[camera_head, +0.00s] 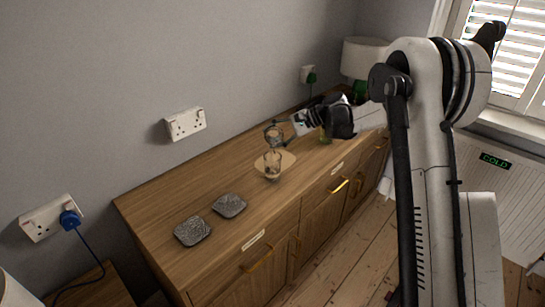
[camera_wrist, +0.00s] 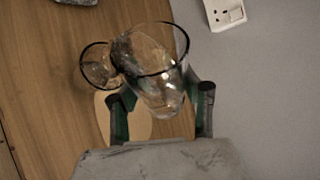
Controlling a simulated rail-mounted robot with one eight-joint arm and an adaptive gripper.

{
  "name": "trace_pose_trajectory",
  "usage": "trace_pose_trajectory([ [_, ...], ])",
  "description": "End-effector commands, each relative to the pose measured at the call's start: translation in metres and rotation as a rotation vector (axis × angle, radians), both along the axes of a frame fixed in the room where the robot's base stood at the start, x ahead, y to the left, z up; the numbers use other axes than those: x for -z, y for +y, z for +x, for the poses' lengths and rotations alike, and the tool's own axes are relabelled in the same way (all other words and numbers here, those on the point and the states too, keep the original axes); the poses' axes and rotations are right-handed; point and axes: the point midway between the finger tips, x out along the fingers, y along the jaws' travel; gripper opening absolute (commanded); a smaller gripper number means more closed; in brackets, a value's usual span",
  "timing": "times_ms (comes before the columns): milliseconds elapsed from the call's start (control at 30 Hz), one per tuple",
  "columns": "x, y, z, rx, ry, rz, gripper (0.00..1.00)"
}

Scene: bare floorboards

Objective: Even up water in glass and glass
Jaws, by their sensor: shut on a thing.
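My gripper (camera_head: 293,126) is shut on a clear glass (camera_head: 272,131) and holds it above the wooden cabinet top. A second clear glass (camera_head: 272,166) stands upright on a pale mat (camera_head: 289,160), below the held one. It also shows in the wrist view (camera_wrist: 99,66), partly behind the held glass. The water level in either glass is too faint to tell.
Two dark patterned coasters (camera_head: 193,231) (camera_head: 229,205) lie at the near end of the cabinet top (camera_head: 160,205). The wall with sockets (camera_head: 185,123) runs close behind.

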Motion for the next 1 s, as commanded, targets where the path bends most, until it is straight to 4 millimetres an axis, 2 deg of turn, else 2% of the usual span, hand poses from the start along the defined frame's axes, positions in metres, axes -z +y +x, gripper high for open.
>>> trace_pose_trajectory([
  [1000, 0.003, 0.0, 0.025, 0.0, -0.107, -0.005, 0.0],
])
